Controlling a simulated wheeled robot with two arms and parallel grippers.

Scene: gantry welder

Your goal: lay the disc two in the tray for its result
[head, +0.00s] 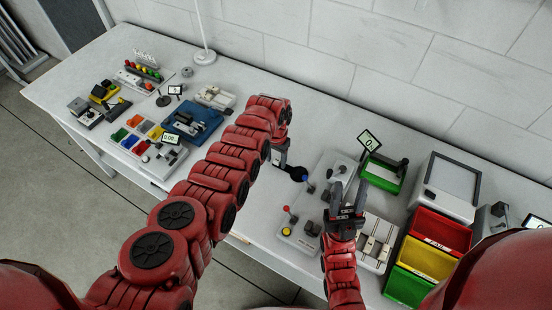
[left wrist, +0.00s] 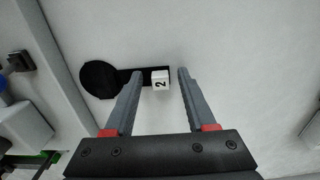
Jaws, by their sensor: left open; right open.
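Disc two is a black round disc (left wrist: 98,78) with a flat black bar and a white block (left wrist: 160,84) marked "2" on it. In the left wrist view the block sits between the spread fingers of my left gripper (left wrist: 159,74), with a gap on each side. In the head view the disc (head: 298,174) lies on the white table beside my left gripper (head: 280,160), partly hidden by it. My right gripper (head: 347,190) is open and empty above the grey panel. Stacked red (head: 441,235), yellow (head: 428,259) and green (head: 405,288) trays stand at right; the red one seems to read "FAIL".
A green device (head: 382,172) with a display and a grey box (head: 446,186) stand behind the trays. Several small fixtures fill the table's left end. My left arm hides the middle of the table.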

